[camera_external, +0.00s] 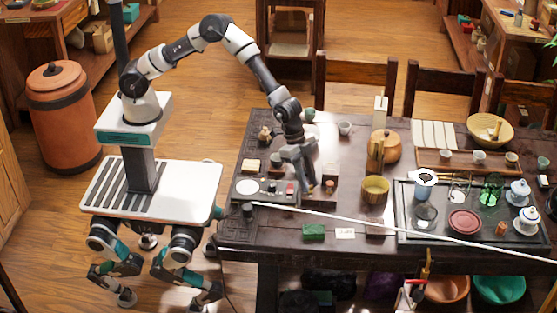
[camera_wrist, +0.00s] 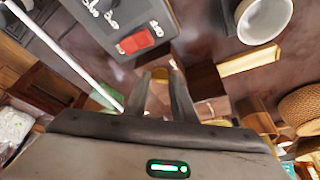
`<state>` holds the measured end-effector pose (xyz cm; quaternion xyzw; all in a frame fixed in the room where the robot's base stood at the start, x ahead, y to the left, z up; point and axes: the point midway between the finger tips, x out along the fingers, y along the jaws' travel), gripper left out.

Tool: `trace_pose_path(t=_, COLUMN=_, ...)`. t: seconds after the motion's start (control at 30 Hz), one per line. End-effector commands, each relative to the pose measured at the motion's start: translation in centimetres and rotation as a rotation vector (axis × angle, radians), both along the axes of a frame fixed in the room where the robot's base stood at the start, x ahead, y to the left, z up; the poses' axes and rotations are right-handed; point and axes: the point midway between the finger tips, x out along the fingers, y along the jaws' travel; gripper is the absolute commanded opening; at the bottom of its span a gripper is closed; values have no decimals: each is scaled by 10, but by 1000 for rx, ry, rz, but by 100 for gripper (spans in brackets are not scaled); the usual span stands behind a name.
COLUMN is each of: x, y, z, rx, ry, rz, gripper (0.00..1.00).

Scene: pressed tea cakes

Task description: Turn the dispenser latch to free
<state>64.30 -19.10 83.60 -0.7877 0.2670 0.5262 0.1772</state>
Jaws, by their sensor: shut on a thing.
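My gripper (camera_external: 306,184) points down over the left part of the dark table, just right of a grey panel (camera_external: 263,198). In the wrist view, its fingers (camera_wrist: 161,82) are close together around a small tan piece (camera_wrist: 160,74). This piece appears to be the dispenser latch, but the fingers hide most of it and I cannot tell its turned position. The dispenser body is not clear in either view. The panel also shows in the wrist view, with a red piece (camera_wrist: 136,41) and silver knobs.
A long thin white line (camera_external: 400,230) crosses the table's front; it also shows in the wrist view (camera_wrist: 62,52). A green box (camera_external: 314,232) lies near the front edge. A yellowish bowl (camera_external: 375,190) and a tea tray (camera_external: 404,236) with several vessels stand to the right.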

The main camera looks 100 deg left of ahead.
Motion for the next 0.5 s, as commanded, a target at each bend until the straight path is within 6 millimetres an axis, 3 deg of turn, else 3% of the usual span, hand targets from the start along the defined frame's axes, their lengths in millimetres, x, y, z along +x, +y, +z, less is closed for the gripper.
trace_pose_path(t=0.5, x=5, y=3, z=-1, rx=-3, ry=-1, rz=-484, gripper=1)
